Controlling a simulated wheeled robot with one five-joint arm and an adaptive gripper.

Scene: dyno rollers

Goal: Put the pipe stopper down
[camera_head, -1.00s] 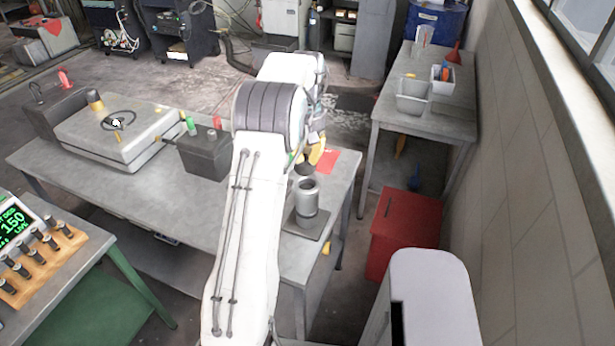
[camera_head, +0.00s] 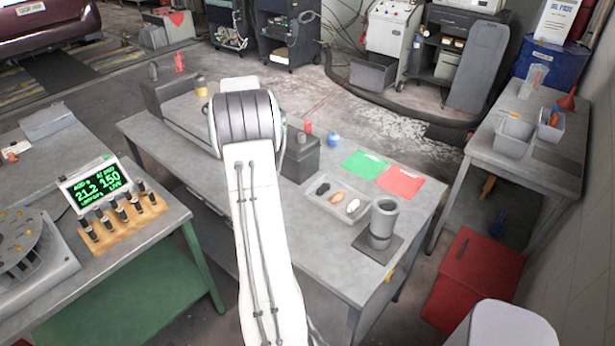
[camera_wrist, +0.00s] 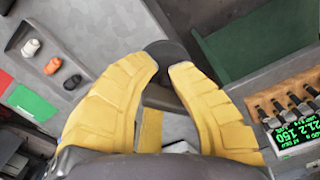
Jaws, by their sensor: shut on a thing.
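My gripper (camera_wrist: 166,70) shows in the wrist view with its two yellow fingers closing on a dark round piece, which I take to be the pipe stopper (camera_wrist: 165,50). The stopper sits at the fingertips, its lower part partly hidden by them. It looks held above the grey workbench and its edge, but I cannot tell the height. In the head view my white arm hides the gripper and the stopper. A grey upright pipe (camera_head: 383,218) with an open top stands on a dark plate at the bench's right end, apart from my arm.
A tray (camera_head: 318,208) holds black, orange and white pieces. Green (camera_head: 364,164) and red (camera_head: 400,182) sheets lie behind it. A dark box (camera_head: 299,158) stands beside my arm. A green-sided bench (camera_head: 130,290) with a display (camera_head: 98,187) is at left. A red cabinet (camera_head: 475,275) stands right.

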